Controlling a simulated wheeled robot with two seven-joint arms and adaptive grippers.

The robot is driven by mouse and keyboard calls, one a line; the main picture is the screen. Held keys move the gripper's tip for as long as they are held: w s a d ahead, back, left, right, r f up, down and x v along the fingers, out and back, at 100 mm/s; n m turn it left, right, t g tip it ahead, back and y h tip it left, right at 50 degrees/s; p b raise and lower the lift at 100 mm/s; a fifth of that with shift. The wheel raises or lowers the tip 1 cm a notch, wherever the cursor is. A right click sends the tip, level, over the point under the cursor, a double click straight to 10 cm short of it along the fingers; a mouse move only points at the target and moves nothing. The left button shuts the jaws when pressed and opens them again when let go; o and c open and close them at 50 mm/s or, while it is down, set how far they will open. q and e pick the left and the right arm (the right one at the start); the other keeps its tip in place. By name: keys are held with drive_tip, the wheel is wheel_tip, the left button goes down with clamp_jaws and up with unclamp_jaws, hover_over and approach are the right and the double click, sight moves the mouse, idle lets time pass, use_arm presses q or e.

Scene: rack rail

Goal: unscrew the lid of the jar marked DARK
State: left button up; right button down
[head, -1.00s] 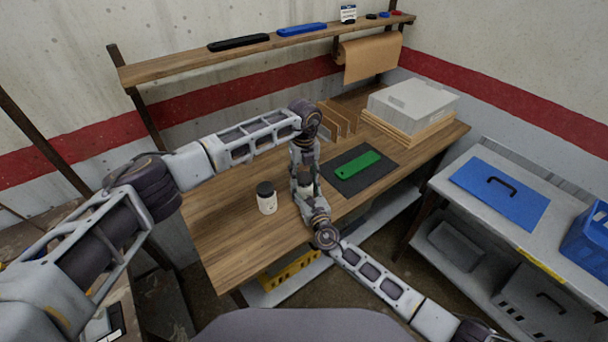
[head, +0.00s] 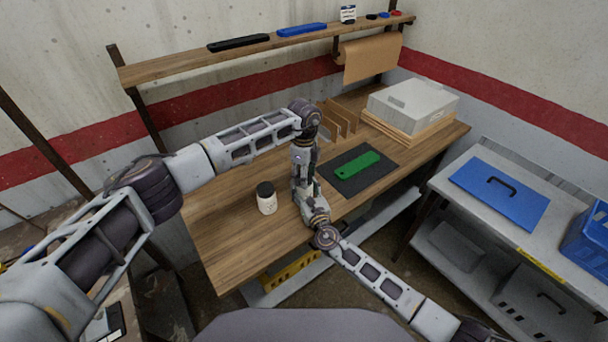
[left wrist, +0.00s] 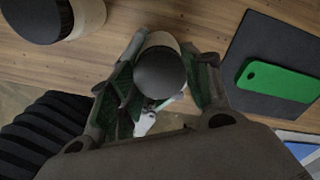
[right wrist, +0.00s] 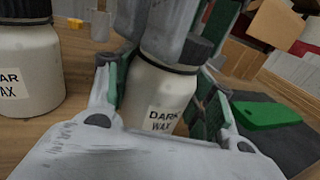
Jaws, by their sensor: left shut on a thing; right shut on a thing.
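A white jar labelled DARK WAX (right wrist: 160,110) with a dark lid stands between my two grippers, slightly tilted in the right wrist view. My right gripper (right wrist: 165,88) is shut around the jar's body from the side. My left gripper (left wrist: 163,75) points down from above and is shut on the dark lid (left wrist: 160,72), with a finger on each side. The lid still sits on the jar's neck. In the head view the grippers (head: 308,190) hide most of this jar.
A second white jar with a dark lid (head: 266,198) stands left of the grippers; its label is partly cut off in the right wrist view (right wrist: 28,70). A green plate (head: 357,165) lies on a dark mat (head: 382,157) to the right. The wooden bench's front left is clear.

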use_arm(q)
drive_tip(key=shift+n, duration=1.5)
drive_tip(key=shift+r, duration=1.2)
drive_tip(key=shift+r, duration=1.95)
use_arm(e)
drive_tip(key=shift+c, duration=2.4)
unclamp_jaws()
drive_tip(key=shift+s, duration=0.15)
drive_tip(key=shift+v, duration=5.9)
